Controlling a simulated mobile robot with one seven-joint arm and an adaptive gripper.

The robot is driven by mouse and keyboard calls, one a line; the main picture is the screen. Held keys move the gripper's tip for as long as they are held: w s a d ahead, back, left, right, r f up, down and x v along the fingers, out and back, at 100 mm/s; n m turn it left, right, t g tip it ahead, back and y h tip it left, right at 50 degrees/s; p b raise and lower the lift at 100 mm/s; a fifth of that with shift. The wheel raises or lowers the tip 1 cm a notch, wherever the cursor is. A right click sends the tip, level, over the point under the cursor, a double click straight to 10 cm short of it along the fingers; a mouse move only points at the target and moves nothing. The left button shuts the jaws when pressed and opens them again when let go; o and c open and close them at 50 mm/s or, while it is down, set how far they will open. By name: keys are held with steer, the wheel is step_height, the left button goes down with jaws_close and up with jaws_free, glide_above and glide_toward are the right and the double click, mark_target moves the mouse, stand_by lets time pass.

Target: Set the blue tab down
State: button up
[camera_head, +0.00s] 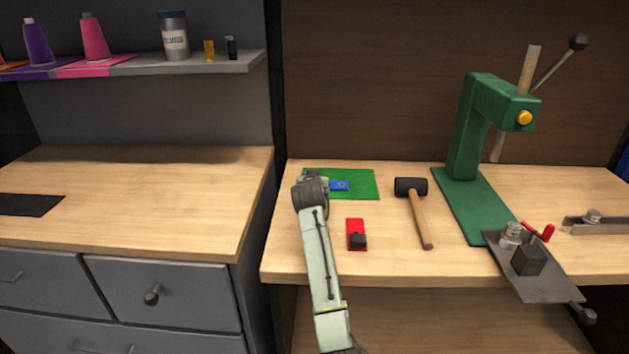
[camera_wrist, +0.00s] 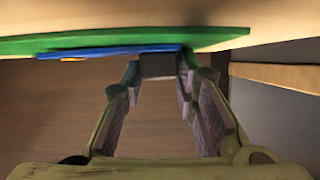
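The blue tab (camera_head: 340,185) shows at the green mat (camera_head: 365,178) on the right bench, partly hidden by my arm. In the wrist view the blue tab (camera_wrist: 120,51) is a thin strip lying flat along the green mat (camera_wrist: 200,38), touching it or very close. A dark grey block (camera_wrist: 157,66) at the tab's end sits between the fingertips of my gripper (camera_wrist: 158,72). The fingers appear closed on this block from both sides. In the head view my arm's end hides the fingers.
A red tab (camera_head: 356,229) with a dark block lies in front of the mat. A mallet (camera_head: 418,215) lies to the right, then a green press (camera_head: 466,150) and a grey plate (camera_head: 520,275) at the bench's front edge. A gap separates the left counter (camera_head: 140,215).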

steer(key=o, duration=0.4)
steer(key=shift+s+r, duration=0.1)
steer(key=shift+r, duration=0.05)
steer(key=b+v, duration=0.2)
steer(key=v, duration=1)
steer(key=shift+b, duration=0.3)
